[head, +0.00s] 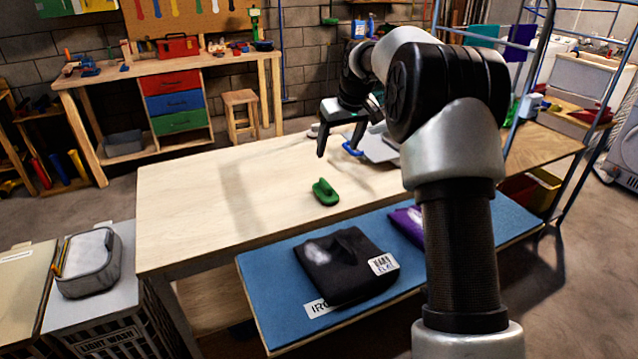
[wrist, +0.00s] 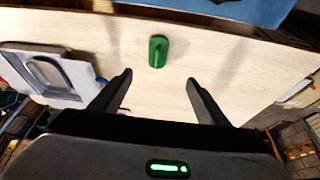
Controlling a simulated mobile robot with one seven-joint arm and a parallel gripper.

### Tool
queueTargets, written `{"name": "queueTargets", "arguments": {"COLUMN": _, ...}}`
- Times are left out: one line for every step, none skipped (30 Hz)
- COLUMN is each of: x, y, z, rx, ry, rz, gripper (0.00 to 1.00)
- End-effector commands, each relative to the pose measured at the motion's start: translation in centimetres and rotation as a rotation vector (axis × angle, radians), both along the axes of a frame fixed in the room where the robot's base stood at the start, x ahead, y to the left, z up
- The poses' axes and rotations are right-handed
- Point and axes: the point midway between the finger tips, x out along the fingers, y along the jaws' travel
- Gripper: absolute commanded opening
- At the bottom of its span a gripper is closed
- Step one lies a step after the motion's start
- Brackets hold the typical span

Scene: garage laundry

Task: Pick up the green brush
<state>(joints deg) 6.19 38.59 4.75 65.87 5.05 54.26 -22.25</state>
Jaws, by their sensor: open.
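The green brush (head: 325,191) lies on the light wooden table (head: 200,190), near the table's front edge in the head view. In the wrist view the green brush (wrist: 158,51) shows beyond the fingertips, roughly midway between them and apart from both. My gripper (head: 342,140) is open and empty. It hangs over the far part of the table, behind the brush in the head view. Its two fingers (wrist: 158,78) stand spread in the wrist view.
A blue ironing surface (head: 270,270) in front holds a folded black garment (head: 340,262) and a purple one (head: 408,224). The table's left half is clear. A workbench (head: 180,75) stands behind.

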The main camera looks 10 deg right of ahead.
Motion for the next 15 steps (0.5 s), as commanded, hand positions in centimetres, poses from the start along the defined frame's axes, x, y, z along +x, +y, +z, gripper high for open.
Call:
{"name": "queueTargets", "arguments": {"x": 1.1, "y": -0.2, "z": -1.6, "rx": 0.004, "ry": 0.004, "rz": 0.005, "gripper": 0.69}}
{"name": "queueTargets", "arguments": {"x": 1.6, "y": -0.3, "z": -2.3, "rx": 0.006, "ry": 0.005, "rz": 0.009, "gripper": 0.69}}
{"name": "queueTargets", "arguments": {"x": 2.1, "y": -0.3, "z": -2.9, "rx": 0.007, "ry": 0.004, "rz": 0.013, "gripper": 0.69}}
{"name": "queueTargets", "arguments": {"x": 2.3, "y": -0.4, "z": -3.2, "rx": 0.008, "ry": 0.005, "rz": 0.016, "gripper": 0.69}}
{"name": "queueTargets", "arguments": {"x": 2.6, "y": -0.4, "z": -3.6, "rx": 0.008, "ry": 0.005, "rz": 0.018, "gripper": 0.69}}
{"name": "queueTargets", "arguments": {"x": 2.8, "y": -0.4, "z": -3.9, "rx": 0.008, "ry": 0.005, "rz": 0.019, "gripper": 0.69}}
{"name": "queueTargets", "arguments": {"x": 2.9, "y": -0.4, "z": -4.2, "rx": 0.009, "ry": 0.005, "rz": 0.019, "gripper": 0.69}}
{"name": "queueTargets", "arguments": {"x": 3.1, "y": -0.4, "z": -4.5, "rx": 0.009, "ry": 0.005, "rz": 0.02, "gripper": 0.69}}
{"name": "queueTargets", "arguments": {"x": 3.3, "y": -0.3, "z": -5.1, "rx": 0.009, "ry": 0.006, "rz": 0.021, "gripper": 0.69}}
{"name": "queueTargets", "arguments": {"x": 3.4, "y": -0.3, "z": -5.5, "rx": 0.009, "ry": 0.006, "rz": 0.021, "gripper": 0.69}}
{"name": "queueTargets", "arguments": {"x": 3.6, "y": -0.2, "z": -6.0, "rx": 0.009, "ry": 0.006, "rz": 0.021, "gripper": 0.69}}
{"name": "queueTargets", "arguments": {"x": 3.9, "y": -0.1, "z": -6.9, "rx": 0.009, "ry": 0.008, "rz": 0.021, "gripper": 0.69}}
{"name": "queueTargets", "arguments": {"x": 4.1, "y": 0.0, "z": -7.5, "rx": 0.009, "ry": 0.008, "rz": 0.02, "gripper": 0.69}}
{"name": "queueTargets", "arguments": {"x": 4.3, "y": 0.0, "z": -8.2, "rx": 0.009, "ry": 0.008, "rz": 0.02, "gripper": 0.69}}
{"name": "queueTargets", "arguments": {"x": 4.7, "y": 0.1, "z": -8.9, "rx": 0.009, "ry": 0.007, "rz": 0.019, "gripper": 0.69}}
